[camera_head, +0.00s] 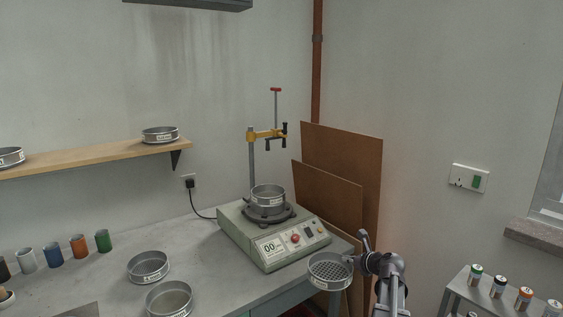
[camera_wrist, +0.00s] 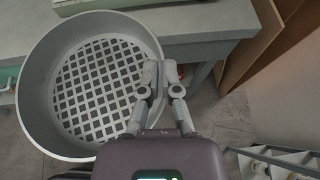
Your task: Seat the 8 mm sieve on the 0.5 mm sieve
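My gripper (camera_head: 354,262) is shut on the wall of a grey metal sieve with a coarse square mesh, the 8 mm sieve by its look (camera_head: 329,272). In the wrist view the fingers (camera_wrist: 160,78) pinch the right side of this sieve (camera_wrist: 98,88). It hangs in the air right of the bench's front edge, below and right of the shaker. A sieve (camera_head: 268,193) stands on the shaker's round plate, under its yellow clamp. Which sieve is the 0.5 mm one I cannot tell, as the labels are too small to read.
Two more sieves stand at the bench front (camera_head: 148,266) (camera_head: 168,300). The shaker (camera_head: 275,246) has a post and yellow clamp arm (camera_head: 265,134) above its plate. The shelf (camera_head: 90,158) holds two sieves. Brown boards (camera_head: 342,170) lean behind; a small battery rack (camera_head: 490,300) stands right.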

